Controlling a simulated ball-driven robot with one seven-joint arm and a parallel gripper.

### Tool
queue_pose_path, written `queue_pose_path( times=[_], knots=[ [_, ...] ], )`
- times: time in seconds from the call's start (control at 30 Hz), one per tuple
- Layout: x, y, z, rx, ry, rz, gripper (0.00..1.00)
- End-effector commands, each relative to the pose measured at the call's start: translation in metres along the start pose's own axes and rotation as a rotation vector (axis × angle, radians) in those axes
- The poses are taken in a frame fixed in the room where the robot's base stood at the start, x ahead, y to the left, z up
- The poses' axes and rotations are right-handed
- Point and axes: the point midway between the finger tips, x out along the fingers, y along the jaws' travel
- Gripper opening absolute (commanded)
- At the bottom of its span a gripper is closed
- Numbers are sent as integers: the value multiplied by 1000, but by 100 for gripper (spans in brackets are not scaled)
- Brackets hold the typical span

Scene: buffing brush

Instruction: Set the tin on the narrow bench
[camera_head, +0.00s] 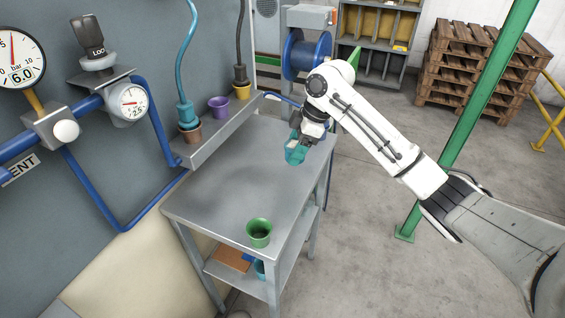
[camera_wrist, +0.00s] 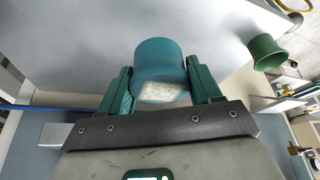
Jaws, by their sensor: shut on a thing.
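The tin is a small teal cup (camera_head: 294,154) with a whitish patch at its end, which also shows in the wrist view (camera_wrist: 158,58). My gripper (camera_head: 305,139) is shut on it, with a green finger on each side in the wrist view (camera_wrist: 158,78). The narrow bench (camera_head: 235,180) is a grey steel table with a lower shelf. In the head view the tin appears over the bench's back right part. I cannot tell how far it is above the top, and the arm hides part of that corner.
A green cup (camera_head: 259,232) stands on the bench's front end. A wall ledge (camera_head: 222,132) with several small pots and hoses runs along the left side. A blue reel (camera_head: 306,54) is behind the bench. The middle of the bench top is clear. A green post (camera_head: 470,120) stands right.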

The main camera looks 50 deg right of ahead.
Motion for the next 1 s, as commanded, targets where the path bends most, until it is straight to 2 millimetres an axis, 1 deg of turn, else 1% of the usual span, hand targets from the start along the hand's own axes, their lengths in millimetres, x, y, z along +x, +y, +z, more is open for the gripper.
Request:
queue_pose_path(
  times=[0.03,0.1,0.2,0.43,0.6,0.73,1.0],
  knots=[
    [11,4,-1,2,-3,-3,31],
    [24,9,-4,2,-3,-3,31],
    [39,15,-7,1,-1,-2,31],
    [56,23,-10,1,-1,-1,31],
    [76,23,-1,3,-2,-2,31],
    [84,23,2,2,-1,-1,31],
    [86,22,2,2,0,-1,31]
  ],
)
